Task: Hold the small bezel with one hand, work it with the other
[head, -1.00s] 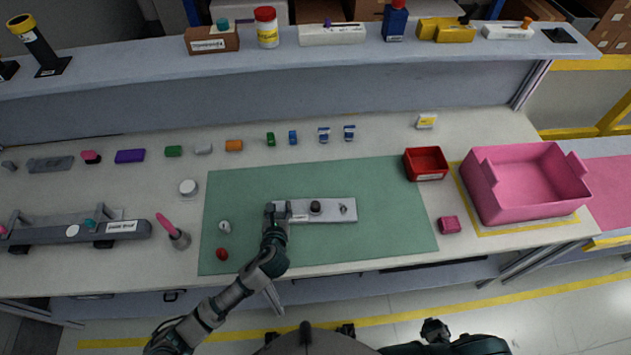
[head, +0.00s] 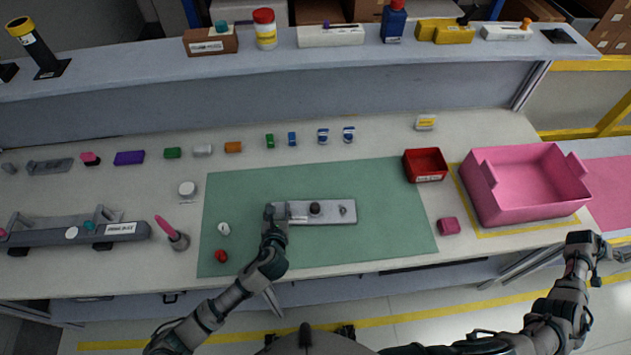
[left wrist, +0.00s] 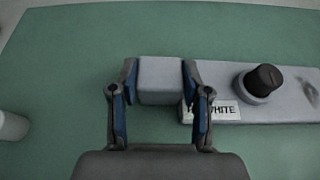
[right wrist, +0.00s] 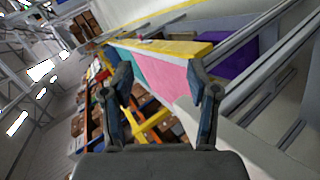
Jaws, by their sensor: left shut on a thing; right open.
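The small bezel (head: 335,211) is a flat light grey plate lying on the green mat (head: 390,230). It carries a black knob (head: 315,208) and a small metal part (head: 343,210). My left gripper (head: 274,212) is shut on its left end. In the left wrist view the fingers (left wrist: 160,88) straddle the end of the bezel (left wrist: 225,75), beside a label reading "WHITE" (left wrist: 222,111) and the knob (left wrist: 263,80). My right gripper (head: 594,245) is open and empty, off the bench's front right. It also shows open in the right wrist view (right wrist: 165,90).
A white piece (head: 223,228) and a red piece (head: 221,256) lie on the mat's left side. Several small blocks line the back. The mat right of the bezel is clear.

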